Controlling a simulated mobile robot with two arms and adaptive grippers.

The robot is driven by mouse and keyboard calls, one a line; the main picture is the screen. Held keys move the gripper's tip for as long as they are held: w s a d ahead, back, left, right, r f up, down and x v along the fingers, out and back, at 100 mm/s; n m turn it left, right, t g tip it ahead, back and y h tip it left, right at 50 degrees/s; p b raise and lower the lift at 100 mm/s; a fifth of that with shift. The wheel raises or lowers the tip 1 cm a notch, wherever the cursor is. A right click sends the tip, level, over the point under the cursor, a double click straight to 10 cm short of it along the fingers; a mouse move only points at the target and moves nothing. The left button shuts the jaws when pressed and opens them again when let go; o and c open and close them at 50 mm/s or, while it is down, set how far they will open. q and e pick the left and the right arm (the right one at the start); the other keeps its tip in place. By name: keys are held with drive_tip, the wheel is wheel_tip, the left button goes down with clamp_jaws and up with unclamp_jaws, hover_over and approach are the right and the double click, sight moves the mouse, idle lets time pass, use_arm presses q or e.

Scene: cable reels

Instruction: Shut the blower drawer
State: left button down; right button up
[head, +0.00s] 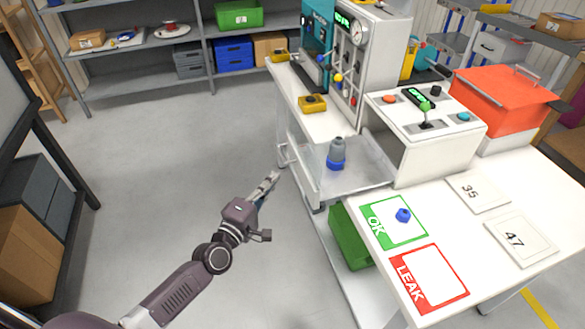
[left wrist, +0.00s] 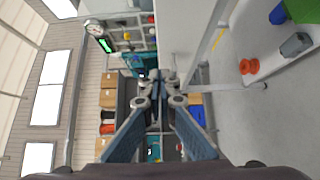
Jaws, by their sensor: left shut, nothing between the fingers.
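The blower drawer (head: 352,182) is a pale, see-through tray that sticks out to the left from the white console (head: 413,150) in the head view. It stands open. A grey and blue fitting (head: 336,153) stands upright in it. My left gripper (head: 274,177) is shut and empty, in the air to the left of the drawer's front and apart from it. In the left wrist view, the left fingertips (left wrist: 158,78) are together with nothing between them. The drawer cannot be made out clearly in that view. My right gripper is not in view.
A green OK card (head: 378,236) with a blue cap and a red LEAK card (head: 408,288) lie on the white table. A green bin (head: 347,240) sits below the drawer. An orange case (head: 497,98) is at the right. The floor left of the table is clear.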

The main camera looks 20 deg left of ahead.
use_arm(q)
drive_tip(key=w+d, duration=0.2)
drive_tip(key=w, duration=0.1)
drive_tip(key=w+d+p, duration=0.1)
drive_tip(key=w, duration=0.1)
drive_tip(key=shift+w+d, duration=0.25)
drive_tip(key=shift+d, duration=0.25)
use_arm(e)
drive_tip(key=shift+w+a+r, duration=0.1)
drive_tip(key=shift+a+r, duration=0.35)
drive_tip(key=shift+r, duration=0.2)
use_arm(q)
drive_tip(key=shift+d, duration=0.1)
